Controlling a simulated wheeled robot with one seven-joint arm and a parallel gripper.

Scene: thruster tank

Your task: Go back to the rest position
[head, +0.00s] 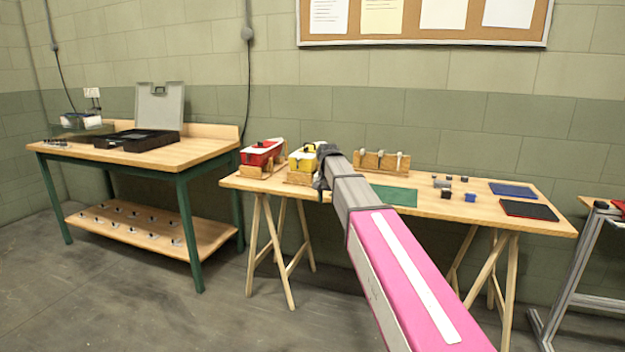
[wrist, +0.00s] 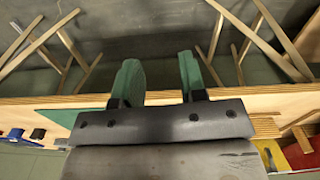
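My arm reaches out over the trestle table (head: 470,205), and my gripper (head: 319,180) is at its far end, beside the yellow box in the head view. In the wrist view my gripper (wrist: 160,78) shows two green-padded fingers standing apart. Nothing shows between them but the floor beyond the table edge. The fingers are above or near the front edge of the table (wrist: 60,98); I cannot tell the exact height.
Small blocks and two dark trays (head: 528,209) lie to the right. A green-legged workbench (head: 190,152) stands left. Floor in front is clear.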

